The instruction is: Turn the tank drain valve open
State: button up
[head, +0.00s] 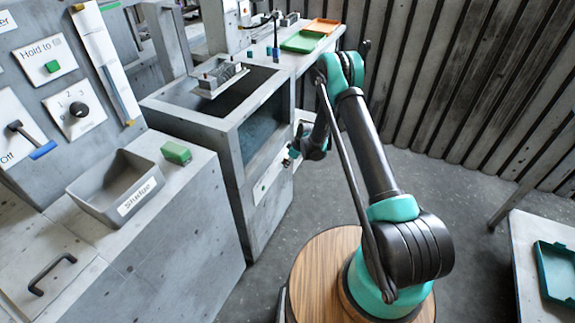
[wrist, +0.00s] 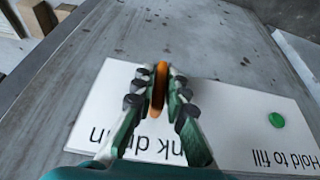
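The tank drain valve's orange handle (wrist: 159,88) stands out from a white plate (wrist: 95,125) in the wrist view. The plate's upside-down lettering partly reads "nk drain"; my fingers hide the rest. My gripper (wrist: 160,80) has one finger on each side of the handle, with the fingertips closed against it. The handle looks edge-on, its long side running along the fingers. In the head view my gripper (head: 291,157) is at the right outer wall of the grey tank (head: 221,118), by its white plate (head: 268,181). The handle cannot be made out there.
A green button (wrist: 277,120) and a "Hold to fill" label are right of the handle. A grey "Sludge" bin (head: 115,186) and a green block (head: 176,153) sit on the left bench. Green and orange trays (head: 303,41) lie behind the tank.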

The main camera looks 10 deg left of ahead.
jog(key=o, duration=0.3)
jog(key=shift+o, duration=0.2)
jog(key=v, duration=1.2)
jog(key=s+d+r+m+t+h, duration=0.1)
jog(key=s+d+r+m, duration=0.2)
jog(key=s+d+r, duration=0.55)
jog(key=s+d+r+m+h, duration=0.1)
jog(key=s+d+r+m, duration=0.35)
jog(key=r, duration=0.65)
jog(key=s+d+r+m, duration=0.1)
jog(key=s+d+m, duration=0.1)
jog(key=s, duration=0.5)
jog(key=s+d+r+m+t+h, duration=0.1)
jog(key=s+d+m, duration=0.1)
jog(key=s+d, duration=0.3)
jog(key=s+d+r+m+h, duration=0.1)
jog(key=s+d, duration=0.3)
jog(key=s, duration=0.7)
jog(key=shift+d+m, duration=0.25)
jog(key=shift+m, duration=0.5)
